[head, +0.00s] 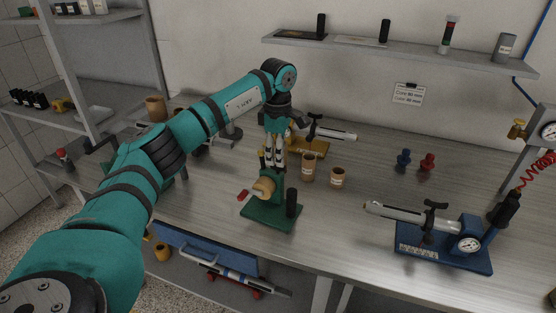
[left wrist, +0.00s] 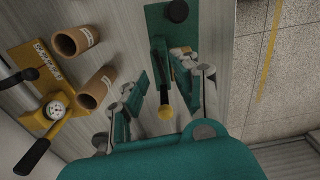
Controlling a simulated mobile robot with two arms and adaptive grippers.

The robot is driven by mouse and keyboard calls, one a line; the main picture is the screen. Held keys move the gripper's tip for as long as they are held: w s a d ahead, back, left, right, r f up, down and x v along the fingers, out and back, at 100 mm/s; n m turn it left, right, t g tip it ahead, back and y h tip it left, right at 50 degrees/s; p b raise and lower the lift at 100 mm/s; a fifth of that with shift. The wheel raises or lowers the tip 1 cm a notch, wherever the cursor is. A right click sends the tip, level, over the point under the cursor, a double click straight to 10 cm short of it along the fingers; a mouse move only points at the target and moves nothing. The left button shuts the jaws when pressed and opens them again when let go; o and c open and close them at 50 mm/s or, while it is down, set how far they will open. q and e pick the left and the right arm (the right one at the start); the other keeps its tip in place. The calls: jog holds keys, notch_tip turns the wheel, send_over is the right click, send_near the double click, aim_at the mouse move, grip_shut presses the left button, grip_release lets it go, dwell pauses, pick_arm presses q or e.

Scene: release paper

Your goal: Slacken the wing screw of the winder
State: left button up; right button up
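The green winder (head: 276,216) stands on the bench in the head view, with a tan roll (head: 263,188) and a black upright handle (head: 292,204). In the left wrist view its green base (left wrist: 157,20) is at the top centre. A dark rod with a yellow end (left wrist: 165,113) rises from it toward the camera. My left gripper (head: 274,168) points down over the top of the winder. In the left wrist view my left gripper (left wrist: 167,88) has its fingers apart, one on either side of the rod. I cannot make out the wing screw clearly. My right gripper is not in view.
Two brown cardboard tubes (head: 338,178) stand right of the winder. A yellow-based device (head: 312,150) is behind, and a blue-based device with a gauge (head: 445,255) stands at right. Small blue (head: 403,160) and red (head: 428,163) pieces are farther back.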

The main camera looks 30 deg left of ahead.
pick_arm(q)
jog(key=shift+f, duration=1.5)
jog(key=shift+c, duration=0.3)
grip_shut()
